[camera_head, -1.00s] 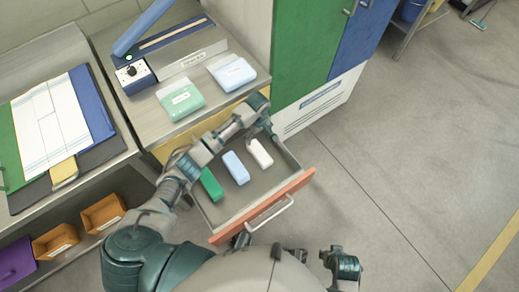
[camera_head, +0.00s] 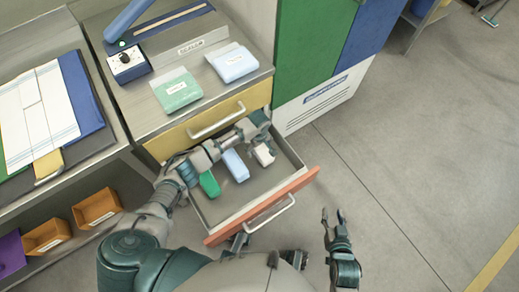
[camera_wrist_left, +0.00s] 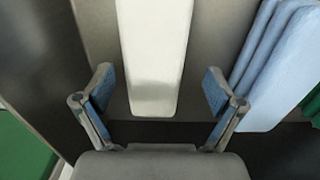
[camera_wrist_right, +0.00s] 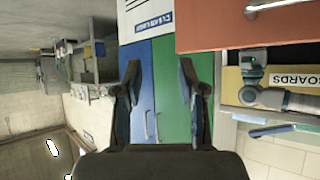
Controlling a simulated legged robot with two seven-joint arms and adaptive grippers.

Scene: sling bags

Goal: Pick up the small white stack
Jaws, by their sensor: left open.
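The small white stack (camera_head: 263,155) lies in the open drawer, at the right end of a row. In the left wrist view the white stack (camera_wrist_left: 152,60) lies between the two fingers, with clear gaps on both sides. My left gripper (camera_head: 264,136) is over the white stack and hides part of it in the head view; it is open, as its fingers (camera_wrist_left: 160,95) show. My right gripper (camera_head: 333,217) is open and empty, out over the floor to the right of the drawer; its fingers (camera_wrist_right: 160,90) are apart.
In the drawer (camera_head: 225,222), a blue stack (camera_head: 236,166) and a green stack (camera_head: 209,184) lie left of the white one. A sealer (camera_head: 150,40) and two bagged packs, green (camera_head: 178,92) and blue (camera_head: 234,65), stand on the counter. Cabinets (camera_head: 312,45) stand behind.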

